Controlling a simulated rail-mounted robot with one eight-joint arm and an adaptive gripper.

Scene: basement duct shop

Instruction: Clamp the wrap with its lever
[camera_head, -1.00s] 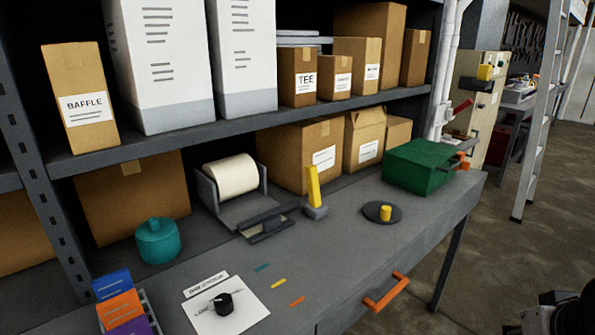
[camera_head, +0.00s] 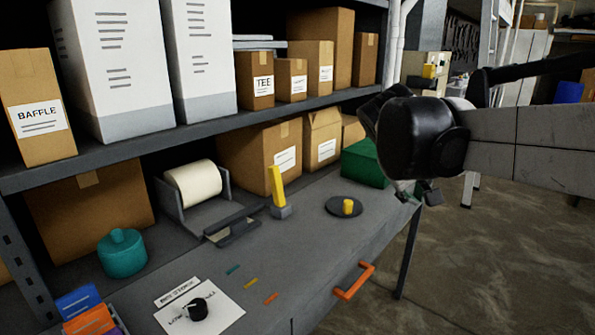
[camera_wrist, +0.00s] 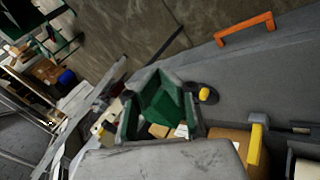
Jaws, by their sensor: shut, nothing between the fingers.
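The white roll of wrap (camera_head: 194,183) sits in a grey holder (camera_head: 168,206) on the workbench. A dark bar (camera_head: 232,226) lies at the holder's front. A yellow lever (camera_head: 277,187) stands upright on a small grey base to the right of the roll. It also shows at the lower right in the wrist view (camera_wrist: 256,145), with part of the pale roll (camera_wrist: 307,168) at the corner. My gripper (camera_head: 418,194) is shut and empty, to the right of the lever and well apart from it, near the bench's right end.
A dark disc with a yellow knob (camera_head: 347,206) lies between lever and gripper. A green box (camera_head: 362,163) is partly hidden behind my arm. An orange drawer handle (camera_head: 354,281) projects in front. A shelf (camera_head: 150,143) with cartons overhangs the bench's back.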

